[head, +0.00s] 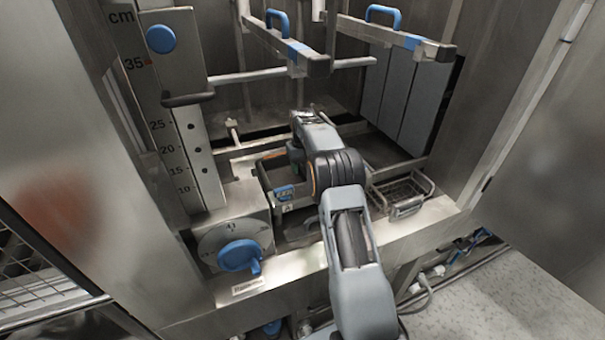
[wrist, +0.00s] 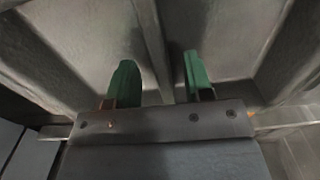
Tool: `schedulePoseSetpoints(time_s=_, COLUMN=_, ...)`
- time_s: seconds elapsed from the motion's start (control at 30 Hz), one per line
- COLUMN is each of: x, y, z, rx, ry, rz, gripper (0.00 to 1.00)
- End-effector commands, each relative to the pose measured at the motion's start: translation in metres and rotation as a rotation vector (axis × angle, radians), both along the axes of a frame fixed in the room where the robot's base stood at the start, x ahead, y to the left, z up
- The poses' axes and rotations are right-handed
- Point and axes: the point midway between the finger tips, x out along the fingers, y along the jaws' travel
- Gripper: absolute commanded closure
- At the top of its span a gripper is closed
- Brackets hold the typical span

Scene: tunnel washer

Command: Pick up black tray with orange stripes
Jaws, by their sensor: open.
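A dark open tray (head: 266,183) sits low in the metal washer bay, left of my arm. My gripper (wrist: 158,62) reaches down over this area, open, with two green fingers apart. In the wrist view, a raised grey divider (wrist: 151,40) runs between the fingers, with recessed compartments on either side. Small orange patches show at the edges beside the gripper body. Whether the fingers touch the divider cannot be told.
A wire basket (head: 402,190) sits right of my arm. Metal bars with blue handles (head: 383,14) hang above the bay. A blue knob (head: 239,256) and a scale plate (head: 180,110) stand at the left. Metal walls close in both sides.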

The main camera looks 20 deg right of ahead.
Motion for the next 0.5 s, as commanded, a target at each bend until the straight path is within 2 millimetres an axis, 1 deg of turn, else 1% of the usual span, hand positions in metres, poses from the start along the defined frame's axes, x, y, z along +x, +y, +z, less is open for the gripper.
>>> schedulePoseSetpoints(time_s=0.1, x=0.000, y=0.000, z=-0.012, rx=0.000, ry=0.001, rz=0.000, gripper=0.53)
schedulePoseSetpoints(time_s=0.17, x=0.000, y=0.000, z=-0.015, rx=0.000, ry=0.001, rz=0.000, gripper=0.53)
schedulePoseSetpoints(time_s=0.43, x=0.000, y=0.000, z=-0.017, rx=0.000, ry=0.000, rz=0.000, gripper=0.53)
schedulePoseSetpoints(time_s=0.5, x=0.000, y=0.000, z=-0.017, rx=0.000, ry=0.000, rz=0.000, gripper=0.60)
